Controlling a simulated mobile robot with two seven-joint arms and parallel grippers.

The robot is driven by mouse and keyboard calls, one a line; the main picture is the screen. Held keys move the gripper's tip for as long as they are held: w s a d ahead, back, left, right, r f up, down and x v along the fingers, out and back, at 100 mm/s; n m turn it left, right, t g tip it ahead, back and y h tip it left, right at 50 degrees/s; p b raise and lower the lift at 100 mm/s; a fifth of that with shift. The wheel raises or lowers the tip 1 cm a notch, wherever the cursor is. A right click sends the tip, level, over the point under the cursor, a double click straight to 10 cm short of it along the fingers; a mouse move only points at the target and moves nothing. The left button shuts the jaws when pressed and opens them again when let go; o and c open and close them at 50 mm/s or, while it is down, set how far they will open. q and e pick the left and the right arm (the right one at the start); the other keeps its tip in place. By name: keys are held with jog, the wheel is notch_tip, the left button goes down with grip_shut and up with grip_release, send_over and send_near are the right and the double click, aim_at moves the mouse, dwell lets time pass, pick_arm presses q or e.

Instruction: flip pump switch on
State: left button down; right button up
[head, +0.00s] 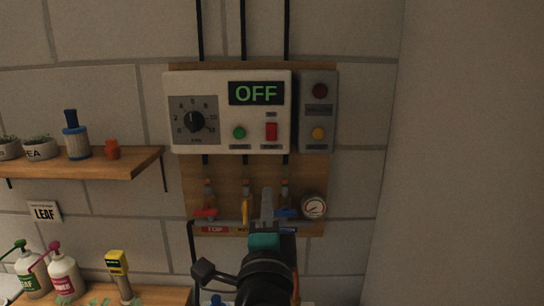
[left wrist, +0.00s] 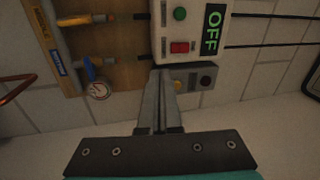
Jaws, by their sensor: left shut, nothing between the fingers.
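The white control box (head: 212,145) is on the wall, with a display (head: 256,93) that reads OFF in green. A red switch (head: 271,131) sits on its front under the display. It also shows in the left wrist view (left wrist: 180,47). A green button (head: 239,132) is to its left, and a black dial (head: 194,121) is further left. My left gripper (head: 267,192) is shut and empty, below the box in the head view. In the left wrist view its fingertips (left wrist: 158,72) appear close to the box's lower edge; whether they touch cannot be told. My right gripper is not in view.
A grey box (head: 317,109) with a dark red light and an amber light adjoins on the right. Below are coloured valve handles (head: 205,212) and a gauge (head: 314,206). A wooden shelf (head: 100,164) is at left; bottles (head: 64,277) stand below it. The wall at right is bare.

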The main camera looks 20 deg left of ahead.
aim_at(270, 127)
pick_arm(q)
jog(key=r, duration=0.2)
jog(key=r+t, duration=0.1)
jog(key=shift+s+d+r+m, duration=0.25)
jog(key=shift+s+r+m, duration=0.05)
jog(key=shift+r+m, duration=0.1)
jog(key=shift+w, duration=0.1)
jog(key=p+x, duration=0.3)
jog(key=x, duration=1.1)
jog(key=shift+a+r, duration=0.1)
jog(key=shift+r, duration=0.05)
